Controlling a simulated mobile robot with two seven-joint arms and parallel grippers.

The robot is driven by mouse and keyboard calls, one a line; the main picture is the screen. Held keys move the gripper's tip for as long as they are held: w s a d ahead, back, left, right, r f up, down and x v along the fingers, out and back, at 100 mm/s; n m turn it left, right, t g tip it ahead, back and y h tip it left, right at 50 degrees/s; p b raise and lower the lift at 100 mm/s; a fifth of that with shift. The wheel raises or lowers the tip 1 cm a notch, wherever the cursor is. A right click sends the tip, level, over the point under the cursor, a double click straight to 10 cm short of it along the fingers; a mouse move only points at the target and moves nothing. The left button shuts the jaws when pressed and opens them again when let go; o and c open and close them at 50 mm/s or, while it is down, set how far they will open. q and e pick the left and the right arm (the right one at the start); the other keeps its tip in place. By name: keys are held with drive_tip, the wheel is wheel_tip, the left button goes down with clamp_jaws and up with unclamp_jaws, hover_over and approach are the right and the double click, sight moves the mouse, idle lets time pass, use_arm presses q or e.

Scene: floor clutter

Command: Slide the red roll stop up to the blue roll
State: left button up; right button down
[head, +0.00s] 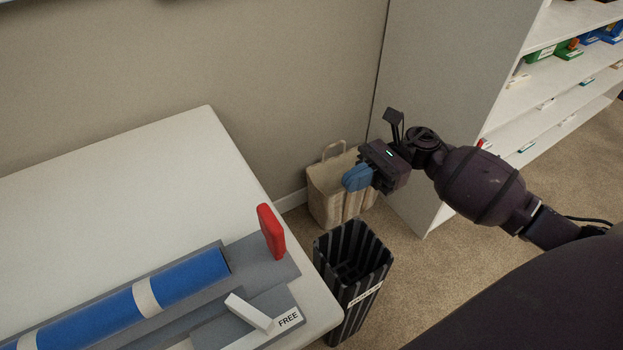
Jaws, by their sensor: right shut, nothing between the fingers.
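The red roll stop (271,232) stands upright near the right end of a grey track (284,260) on the white table. The blue roll (190,278) lies in the track to its left, with pale bands around it. A gap of bare track separates the roll's right end from the stop. A white lever (249,311) lies on a grey plate beside a label reading "FREE" (288,318). My right gripper (349,182) has blue fingertips, is shut and empty, and is in the air to the right of the table, apart from the stop. My left gripper is not in view.
A black slatted bin (352,262) stands on the floor by the table's right edge. A beige bag (325,190) is behind it by the wall. White shelves (540,95) stand at the right. The table's back part (150,175) is clear.

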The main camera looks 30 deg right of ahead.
approach(273, 236)
drive_tip(key=w+a+f, duration=0.1)
drive_tip(key=w+a, duration=0.2)
drive_tip(key=a, duration=0.1)
drive_tip(key=shift+w+a+f+p, duration=0.1)
drive_tip(key=shift+a+p, duration=0.05)
drive_tip(key=shift+a, duration=0.25)
drive_tip(key=shift+w+a+f+p, duration=0.1)
drive_tip(key=shift+a+f+p, duration=0.05)
drive_tip(key=shift+a, duration=0.25)
drive_tip(key=a, duration=0.8)
drive_tip(key=shift+s+a, duration=0.15)
drive_tip(key=shift+a, duration=0.25)
